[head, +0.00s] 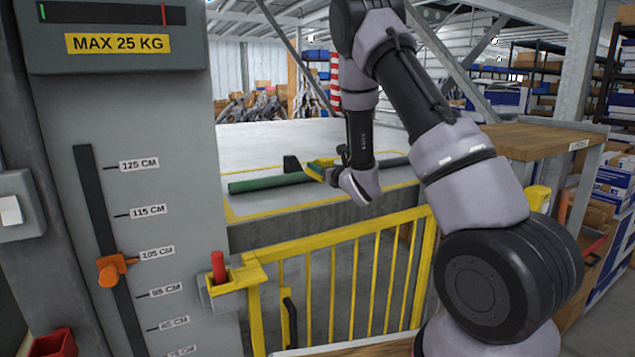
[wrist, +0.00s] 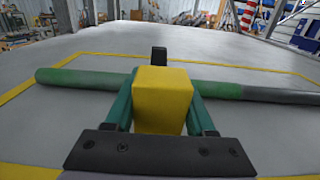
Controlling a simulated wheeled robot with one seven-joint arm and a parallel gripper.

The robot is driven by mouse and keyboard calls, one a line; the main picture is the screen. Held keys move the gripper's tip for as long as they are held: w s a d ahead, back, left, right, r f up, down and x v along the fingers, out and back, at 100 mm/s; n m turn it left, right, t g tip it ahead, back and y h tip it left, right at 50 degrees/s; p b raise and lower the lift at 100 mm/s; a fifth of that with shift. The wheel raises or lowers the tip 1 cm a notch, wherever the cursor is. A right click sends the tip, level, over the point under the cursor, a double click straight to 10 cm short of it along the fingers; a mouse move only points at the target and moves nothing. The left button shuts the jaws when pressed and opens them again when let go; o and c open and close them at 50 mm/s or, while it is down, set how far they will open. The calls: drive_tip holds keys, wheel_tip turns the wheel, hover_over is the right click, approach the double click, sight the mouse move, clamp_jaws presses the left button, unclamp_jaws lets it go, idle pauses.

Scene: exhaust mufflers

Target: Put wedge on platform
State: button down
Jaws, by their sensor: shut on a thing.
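The wedge, a yellow block (wrist: 163,98), sits between the two green fingers of my gripper (wrist: 162,85) in the wrist view. My gripper is shut on it. In the head view my gripper (head: 328,171) and the yellow block (head: 319,167) are over the near part of the grey platform (head: 260,145), beside a green pipe (head: 262,184). The pipe also crosses the wrist view (wrist: 85,80) behind the block. A small black piece (head: 291,164) stands at the pipe's far side. I cannot tell whether the block touches the platform or the pipe.
A yellow railing gate (head: 340,270) stands in front of the platform. A grey column with height marks (head: 150,190) is at the left, with an orange slider (head: 112,270). A wooden shelf top (head: 545,140) is at the right. The platform's far part is clear.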

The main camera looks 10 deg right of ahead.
sight(320, 181)
drive_tip(key=shift+f, duration=2.45)
drive_tip(key=shift+f, duration=0.1)
drive_tip(key=shift+c, duration=1.2)
unclamp_jaws()
drive_tip(key=shift+f, duration=0.1)
